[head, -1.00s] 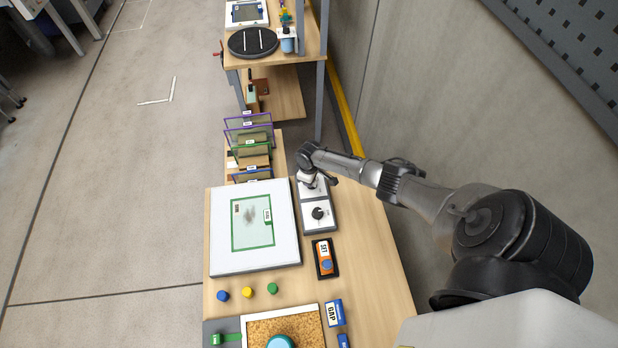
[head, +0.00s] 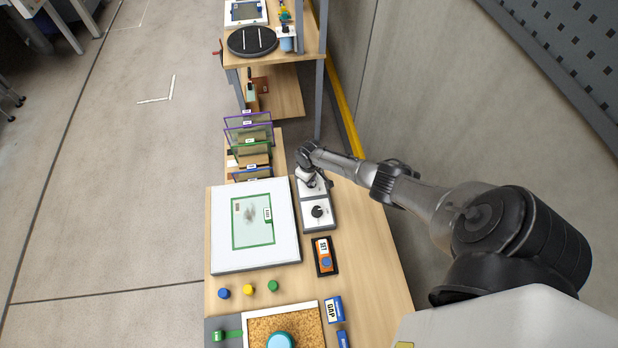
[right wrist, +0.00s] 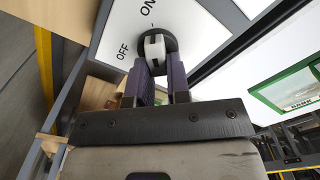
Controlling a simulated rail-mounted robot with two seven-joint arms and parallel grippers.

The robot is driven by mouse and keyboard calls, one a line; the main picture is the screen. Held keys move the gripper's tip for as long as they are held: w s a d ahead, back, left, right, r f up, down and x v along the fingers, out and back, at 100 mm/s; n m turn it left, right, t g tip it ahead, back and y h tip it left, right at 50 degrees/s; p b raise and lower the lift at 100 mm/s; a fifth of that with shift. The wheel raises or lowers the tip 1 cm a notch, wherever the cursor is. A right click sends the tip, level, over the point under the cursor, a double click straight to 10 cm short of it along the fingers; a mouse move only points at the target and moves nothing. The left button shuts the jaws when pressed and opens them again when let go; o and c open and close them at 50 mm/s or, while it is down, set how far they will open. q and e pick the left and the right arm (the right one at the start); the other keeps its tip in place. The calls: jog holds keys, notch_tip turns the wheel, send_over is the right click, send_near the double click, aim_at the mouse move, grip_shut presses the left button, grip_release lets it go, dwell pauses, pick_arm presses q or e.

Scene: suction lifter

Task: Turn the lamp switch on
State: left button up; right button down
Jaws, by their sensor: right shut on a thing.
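The lamp switch (right wrist: 155,47) is a round black dial with a pale grip bar. It sits on a white panel (right wrist: 108,38) marked "OFF" and "ON" in the right wrist view. My right gripper (right wrist: 157,72) is shut on the switch, one dark finger on each side of the grip bar. The bar's exact setting is hard to tell. In the head view my right gripper (head: 309,183) is over the far end of the control box (head: 317,222), and the arm hides the switch. A second black knob (head: 317,212) on the box is free. My left gripper is not in view.
A white light panel (head: 226,259) with a green-framed glass piece (head: 250,222) lies left of the box. Framed glass sheets (head: 248,140) stand behind it. An orange-and-black item (head: 324,257) lies in front of the box. A wall runs along the right.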

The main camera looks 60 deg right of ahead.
jog(key=c, duration=1.1)
grip_release()
jog(key=shift+r, duration=0.1)
notch_tip(320, 180, up, 14)
jog(key=shift+f+p, duration=0.15)
jog(key=shift+p, duration=0.45)
